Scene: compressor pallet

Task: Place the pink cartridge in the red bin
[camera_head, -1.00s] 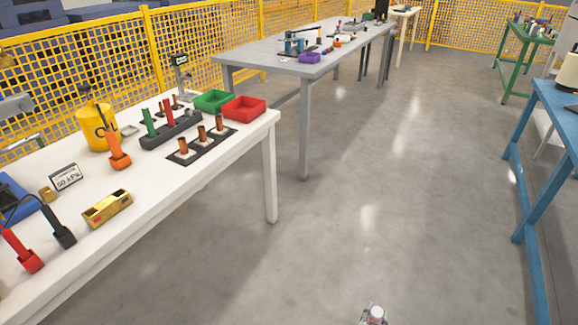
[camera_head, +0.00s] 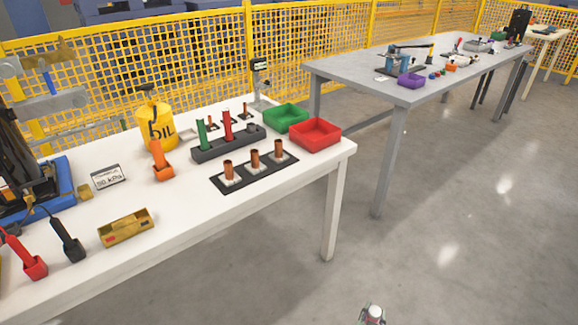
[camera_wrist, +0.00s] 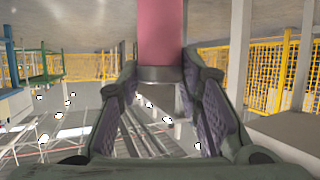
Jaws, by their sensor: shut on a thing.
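The pink cartridge (camera_wrist: 160,32) shows in the wrist view, upright, with a dark band at its lower end. My gripper (camera_wrist: 160,78) is shut on it, with a dark finger on either side of its lower end. The cartridge's top is outside the wrist view. The red bin (camera_head: 316,135) stands at the right end of the white table in the head view, open at the top, and looks empty. The cartridge is not over the white table in the head view. I cannot make out the gripper clearly there.
On the white table (camera_head: 185,235), a green bin (camera_head: 286,117) stands beside the red bin. A dark rack with copper tubes (camera_head: 254,170) lies in front, and a dark block with green and red cartridges (camera_head: 228,143) behind. A grey table (camera_head: 420,88) stands beyond. Floor to the right is clear.

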